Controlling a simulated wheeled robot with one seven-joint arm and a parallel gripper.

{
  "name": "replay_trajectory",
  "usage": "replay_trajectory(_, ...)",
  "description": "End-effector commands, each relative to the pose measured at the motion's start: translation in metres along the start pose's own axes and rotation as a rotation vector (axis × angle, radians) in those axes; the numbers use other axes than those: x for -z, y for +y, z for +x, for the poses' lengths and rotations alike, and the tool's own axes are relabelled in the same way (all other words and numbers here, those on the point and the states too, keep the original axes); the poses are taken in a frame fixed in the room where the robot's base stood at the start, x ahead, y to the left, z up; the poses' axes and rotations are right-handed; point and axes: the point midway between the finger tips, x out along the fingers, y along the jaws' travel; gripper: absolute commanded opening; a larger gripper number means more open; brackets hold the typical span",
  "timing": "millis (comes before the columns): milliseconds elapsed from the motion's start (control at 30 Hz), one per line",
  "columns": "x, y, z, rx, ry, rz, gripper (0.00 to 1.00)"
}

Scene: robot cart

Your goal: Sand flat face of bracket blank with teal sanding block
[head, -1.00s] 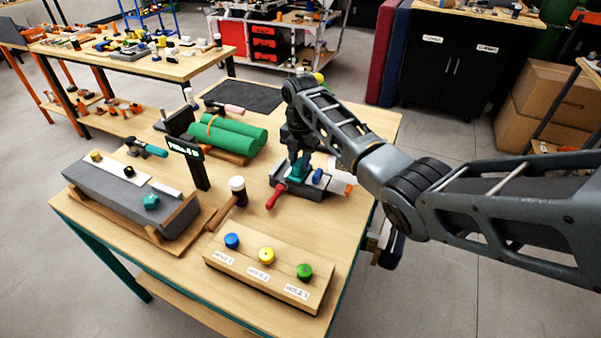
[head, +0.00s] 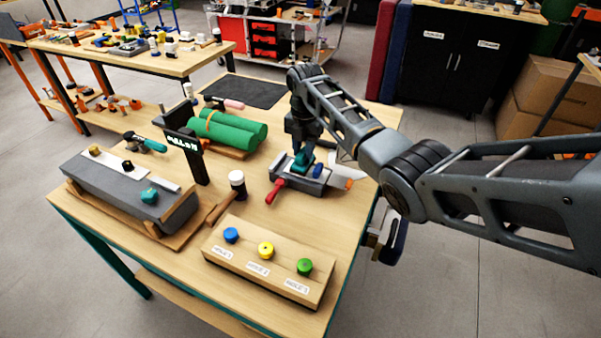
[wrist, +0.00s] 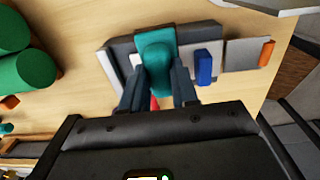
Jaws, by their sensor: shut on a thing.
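The teal sanding block (head: 303,161) is between the fingers of my gripper (head: 302,146), which is shut on it. In the wrist view, the teal block (wrist: 156,55) sits between the two dark fingers of my gripper (wrist: 158,88). It is over a grey vise-like fixture (wrist: 122,46), which shows in the head view (head: 285,175) with a red handle. A flat light grey plate (wrist: 240,54), perhaps the bracket blank, extends right from the fixture. The block hides part of the fixture, and I cannot tell whether its underside touches the blank.
A blue piece (head: 318,171) is right of the teal block. An orange piece (head: 349,184) is at the plate's right end. Green rolls (head: 230,129) and a mallet (head: 237,184) lie left. A wooden block with coloured knobs (head: 267,268) is in front. Bare tabletop lies at the right.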

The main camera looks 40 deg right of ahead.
Motion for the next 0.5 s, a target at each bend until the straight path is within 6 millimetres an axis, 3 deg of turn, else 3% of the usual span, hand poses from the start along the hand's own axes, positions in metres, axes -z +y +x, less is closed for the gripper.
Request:
replay_trajectory(333,-0.001,-0.001,0.000,0.002,0.000,0.000,0.00)
replay_trajectory(500,0.009,-0.001,-0.002,0.006,0.002,-0.001,0.00)
